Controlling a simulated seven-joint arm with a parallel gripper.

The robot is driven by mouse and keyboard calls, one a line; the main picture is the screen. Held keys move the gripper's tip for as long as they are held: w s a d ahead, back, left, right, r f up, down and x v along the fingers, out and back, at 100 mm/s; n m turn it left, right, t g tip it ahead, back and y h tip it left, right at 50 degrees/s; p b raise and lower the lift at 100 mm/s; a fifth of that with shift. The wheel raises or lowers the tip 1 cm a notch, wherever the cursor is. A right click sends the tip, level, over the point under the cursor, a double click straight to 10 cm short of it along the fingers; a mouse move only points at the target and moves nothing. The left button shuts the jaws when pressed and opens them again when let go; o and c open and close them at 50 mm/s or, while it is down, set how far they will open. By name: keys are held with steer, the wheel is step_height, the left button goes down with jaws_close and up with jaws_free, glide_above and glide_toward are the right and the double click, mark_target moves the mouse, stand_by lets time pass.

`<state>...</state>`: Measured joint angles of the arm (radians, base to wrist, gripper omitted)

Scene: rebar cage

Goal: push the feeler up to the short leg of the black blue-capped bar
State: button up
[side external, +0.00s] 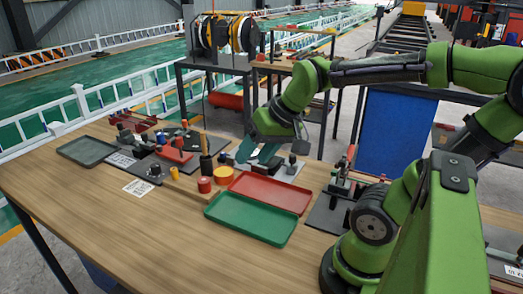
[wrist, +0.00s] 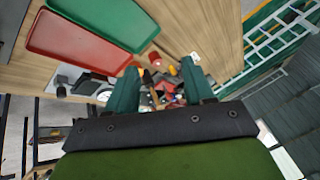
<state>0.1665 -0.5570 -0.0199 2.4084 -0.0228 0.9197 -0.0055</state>
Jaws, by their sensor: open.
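My gripper (side external: 257,153) hangs over the far side of the bench, behind the red tray. Its two teal fingers are apart in the wrist view (wrist: 161,84), and I see nothing held between them. Beyond the fingers is a small cluster of dark and red parts (wrist: 168,88), partly hidden by the fingers. I cannot make out the feeler, a blue cap or the short leg in either view.
A red tray (side external: 272,192) and a green tray (side external: 250,219) lie in front of my gripper. A red knob (side external: 204,185) and an orange round piece (side external: 223,174) stand left of them. A grey tray (side external: 86,151) lies far left. The bench's front left is clear.

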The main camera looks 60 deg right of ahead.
steer(key=w+d+m+g+h, duration=0.1)
steer(key=w+d+m+g, duration=0.25)
steer(key=d, duration=1.15)
steer(key=g, duration=0.3)
glide_above(293, 155)
steer(key=f, duration=0.2)
steer(key=shift+n, duration=0.35)
step_height(293, 155, down, 16)
steer(key=shift+r, duration=0.1)
jaws_close()
